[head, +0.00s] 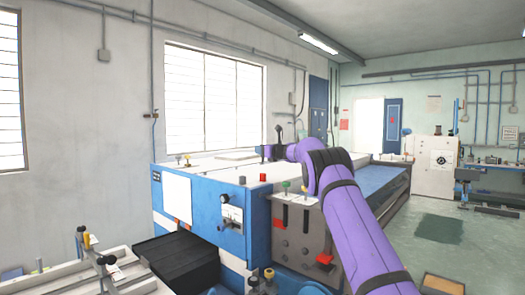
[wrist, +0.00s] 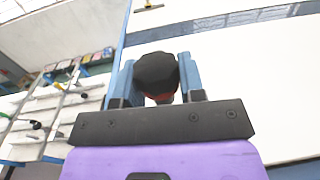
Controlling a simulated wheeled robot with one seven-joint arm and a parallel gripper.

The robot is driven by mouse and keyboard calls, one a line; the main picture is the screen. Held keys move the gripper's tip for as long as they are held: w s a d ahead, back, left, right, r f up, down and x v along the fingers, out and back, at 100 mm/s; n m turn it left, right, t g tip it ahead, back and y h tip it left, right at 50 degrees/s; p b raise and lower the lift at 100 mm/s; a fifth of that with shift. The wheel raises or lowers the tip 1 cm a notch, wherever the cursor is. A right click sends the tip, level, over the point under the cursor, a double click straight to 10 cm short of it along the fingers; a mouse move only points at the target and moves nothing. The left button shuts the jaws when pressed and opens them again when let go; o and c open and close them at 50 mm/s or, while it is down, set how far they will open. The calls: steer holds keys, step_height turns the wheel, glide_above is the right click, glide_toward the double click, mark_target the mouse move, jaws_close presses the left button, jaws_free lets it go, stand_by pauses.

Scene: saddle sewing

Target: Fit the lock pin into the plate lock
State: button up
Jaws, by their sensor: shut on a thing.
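My gripper (wrist: 157,78) shows two blue fingers in the wrist view, closed on both sides of a dark, rounded, faceted head with a reddish part under it. I take this to be the lock pin (wrist: 155,68); its shaft is mostly hidden. I cannot make out the plate lock in either view.
The machine's front carries a red block (head: 263,178), small knobs and a grey lever panel (head: 297,232). A black stepped box (head: 180,262) stands at its left front. A bench with clamps (head: 95,270) is at lower left. Open floor (head: 450,255) lies to the right.

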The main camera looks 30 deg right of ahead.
steer(key=shift+f, duration=2.25)
